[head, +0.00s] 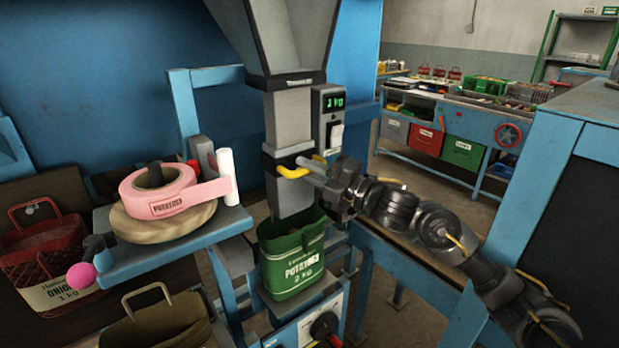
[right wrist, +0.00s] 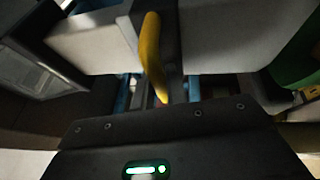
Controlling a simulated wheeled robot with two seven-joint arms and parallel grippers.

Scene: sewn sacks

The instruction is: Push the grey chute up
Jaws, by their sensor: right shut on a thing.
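The grey chute (head: 287,125) hangs upright under a large grey hopper (head: 290,35). A dark band with a yellow handle (head: 292,172) goes around its lower part. My right gripper (head: 318,172) comes in from the right and is shut on the yellow handle. In the right wrist view the yellow handle (right wrist: 152,55) stands between my gripper and the chute, and the fingertips are hard to make out. The chute's lower end is at the mouth of a green potato sack (head: 293,262), and its bottom edge shows just at the sack's opening. My left gripper is not in view.
A scale box (head: 331,115) reading 1 kg sits right of the chute. A pink label roll (head: 158,192) lies on a blue side shelf to the left. A red onion sack (head: 45,250) and an olive sack (head: 155,320) stand lower left. A blue frame (head: 585,130) rises at right.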

